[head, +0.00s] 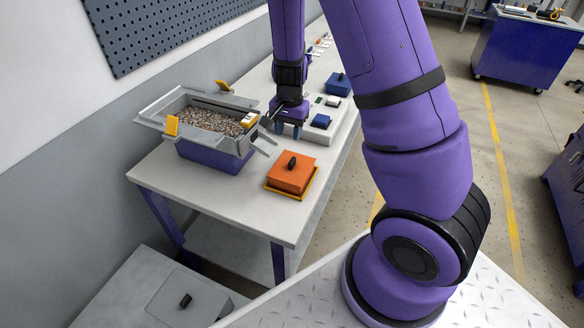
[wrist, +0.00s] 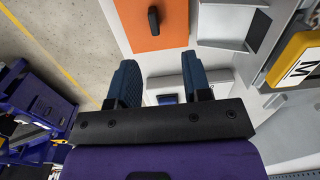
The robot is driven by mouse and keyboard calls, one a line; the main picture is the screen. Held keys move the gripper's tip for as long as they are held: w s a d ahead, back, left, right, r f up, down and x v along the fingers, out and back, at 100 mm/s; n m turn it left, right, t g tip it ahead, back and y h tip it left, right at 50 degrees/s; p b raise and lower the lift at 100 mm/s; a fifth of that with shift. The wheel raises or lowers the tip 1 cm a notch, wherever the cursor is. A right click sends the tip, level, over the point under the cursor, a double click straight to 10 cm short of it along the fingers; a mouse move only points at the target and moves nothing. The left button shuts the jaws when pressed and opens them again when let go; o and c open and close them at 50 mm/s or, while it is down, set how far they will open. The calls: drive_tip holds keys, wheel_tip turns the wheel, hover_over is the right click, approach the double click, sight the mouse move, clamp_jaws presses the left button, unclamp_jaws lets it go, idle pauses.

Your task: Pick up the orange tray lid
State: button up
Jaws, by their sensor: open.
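The orange tray lid (head: 291,172) is a flat square with a black knob on top, lying on a yellow-edged base near the front of the white table. In the wrist view the orange lid (wrist: 158,24) shows at the top, its black knob upright in the picture. My gripper (head: 287,128) is behind the lid, above the table and apart from it. In the wrist view my gripper (wrist: 160,84) has its two blue fingers spread wide with nothing between them. The lid's far part is cut off in the wrist view.
A grey hopper (head: 222,104) of mixed granules with yellow tabs stands left of my gripper on a purple base (head: 215,158). A blue box (head: 338,84) stands farther back. The table front is clear around the lid.

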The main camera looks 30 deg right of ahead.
sight(292, 160)
drive_tip(key=f, duration=0.8)
drive_tip(key=d+f, duration=0.1)
drive_tip(key=f, duration=0.3)
drive_tip(key=shift+s+f, duration=0.1)
drive_tip(key=shift+f, duration=0.15)
clamp_jaws()
